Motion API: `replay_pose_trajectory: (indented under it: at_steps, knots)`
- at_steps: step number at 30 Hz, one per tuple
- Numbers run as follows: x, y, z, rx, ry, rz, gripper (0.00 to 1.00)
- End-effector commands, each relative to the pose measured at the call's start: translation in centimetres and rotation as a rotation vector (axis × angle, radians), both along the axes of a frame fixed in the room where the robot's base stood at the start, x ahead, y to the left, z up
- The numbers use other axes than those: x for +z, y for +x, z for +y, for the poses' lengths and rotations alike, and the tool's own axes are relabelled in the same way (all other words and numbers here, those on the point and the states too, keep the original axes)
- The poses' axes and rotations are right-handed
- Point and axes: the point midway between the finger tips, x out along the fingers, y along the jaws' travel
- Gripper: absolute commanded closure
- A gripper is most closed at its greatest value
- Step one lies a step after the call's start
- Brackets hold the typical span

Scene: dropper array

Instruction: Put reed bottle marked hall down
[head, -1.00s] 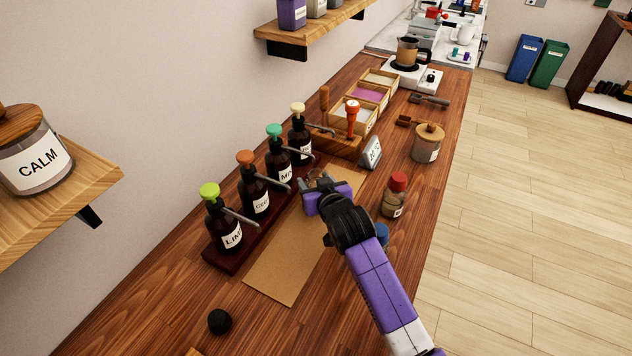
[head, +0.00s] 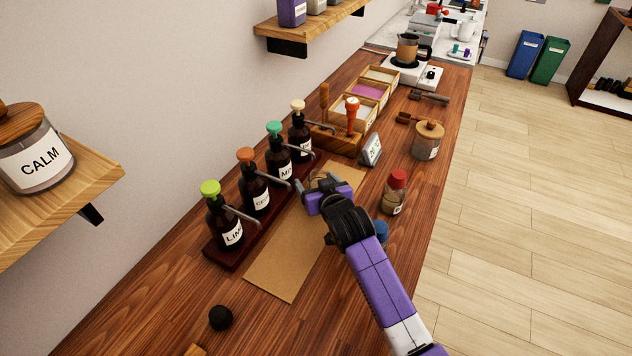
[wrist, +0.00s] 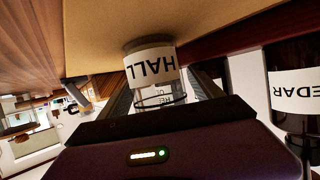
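The reed bottle marked HALL (wrist: 150,64) is a small clear bottle with a white label. In the wrist view, which is upside down, its base meets the tan mat (wrist: 200,25), so it appears to stand there upright. My gripper (head: 321,180) is low over the far part of the mat (head: 283,268). Its fingers are spread on either side of the bottle, with gaps showing in the wrist view. In the head view the bottle is small and mostly hidden by the gripper.
Several dark pump bottles on a rack (head: 230,257) line the mat's left side, spouts reaching toward it. A red-capped jar (head: 394,194), a small display (head: 372,150) and a blue-topped item (head: 381,233) are close on the right. The near part of the mat is clear.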

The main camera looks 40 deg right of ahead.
Motion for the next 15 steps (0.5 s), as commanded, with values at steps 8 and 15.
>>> replay_pose_trajectory:
  at_steps: [8, 15]
  knots:
    - [0.5, -0.5, 0.2, 0.0, 0.0, -0.001, 0.25]
    - [1.7, -3.5, 1.5, 0.001, -0.001, -0.001, 0.25]
